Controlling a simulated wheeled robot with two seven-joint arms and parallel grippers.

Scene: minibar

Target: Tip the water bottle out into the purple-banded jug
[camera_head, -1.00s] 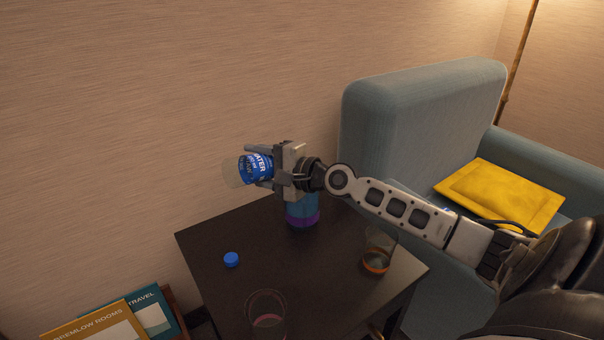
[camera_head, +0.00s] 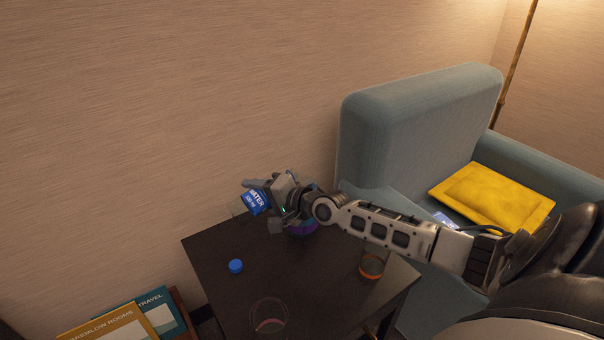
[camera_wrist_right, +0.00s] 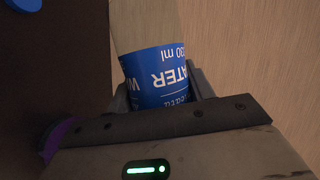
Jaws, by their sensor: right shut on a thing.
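The clear water bottle with a blue label (camera_head: 257,200) is held tilted in my right gripper (camera_head: 272,195), above the back of the dark table. In the right wrist view, its label (camera_wrist_right: 160,78) sits between the two fingers of my right gripper (camera_wrist_right: 165,90), which is shut on it. A purple edge also shows at the left in the right wrist view (camera_wrist_right: 58,138). I cannot tell whether any water is flowing. My left gripper is not in view.
The dark table (camera_head: 225,292) also holds a blue cap (camera_head: 236,266), a glass with a pink band (camera_head: 269,318) and a glass with an orange band (camera_head: 371,266). A blue armchair (camera_head: 385,130) with a yellow cushion (camera_head: 492,200) stands at the right. The wall is close behind.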

